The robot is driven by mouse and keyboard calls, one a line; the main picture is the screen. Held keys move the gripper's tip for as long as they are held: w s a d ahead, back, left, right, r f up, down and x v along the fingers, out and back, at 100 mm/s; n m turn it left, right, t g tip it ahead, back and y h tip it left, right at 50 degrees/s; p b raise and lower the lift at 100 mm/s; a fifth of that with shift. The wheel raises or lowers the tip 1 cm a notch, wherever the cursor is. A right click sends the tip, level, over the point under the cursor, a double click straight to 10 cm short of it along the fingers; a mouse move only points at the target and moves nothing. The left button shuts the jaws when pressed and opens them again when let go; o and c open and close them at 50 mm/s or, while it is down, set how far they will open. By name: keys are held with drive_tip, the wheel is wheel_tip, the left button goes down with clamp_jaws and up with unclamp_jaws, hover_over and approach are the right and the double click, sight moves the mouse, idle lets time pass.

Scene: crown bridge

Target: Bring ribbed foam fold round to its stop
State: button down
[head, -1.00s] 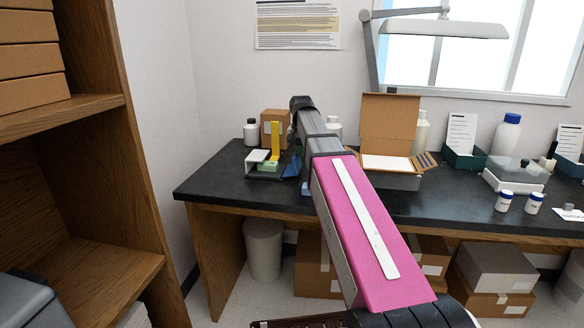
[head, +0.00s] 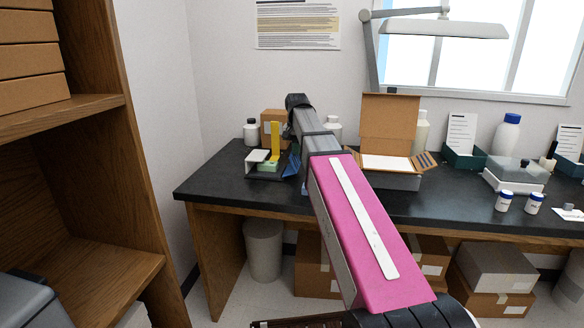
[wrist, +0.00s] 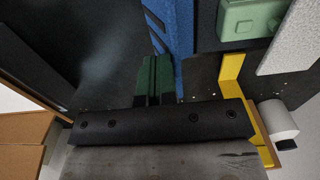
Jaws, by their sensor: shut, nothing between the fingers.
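A blue piece, which I take to be the ribbed foam fold, (wrist: 178,30) runs lengthwise in the wrist view, with dark slots along its left side. In the head view a little of this blue piece (head: 291,166) shows just left of my arm, and the rest is hidden. My gripper (wrist: 154,60) shows its dark green fingers shut together and empty. They lie close against the left side of the blue piece; I cannot tell whether they touch it. In the head view my arm hides the fingers.
Right of the blue piece are a pale green block (wrist: 250,18), a white slab (wrist: 292,45) and a yellow upright (wrist: 232,68). A white bottle (head: 250,132) and a brown carton (head: 273,122) stand behind. An open cardboard box (head: 388,125) stands right of my arm on the dark bench (head: 215,185).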

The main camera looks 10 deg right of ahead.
drive_tip(key=shift+w+a+r, duration=0.2)
drive_tip(key=shift+a, duration=0.45)
drive_tip(key=shift+w+a+r, duration=0.15)
drive_tip(key=shift+w+a, duration=0.05)
drive_tip(key=shift+a, duration=0.55)
idle(0.4)
drive_tip(key=shift+w+a, duration=0.25)
drive_tip(key=shift+a, duration=0.4)
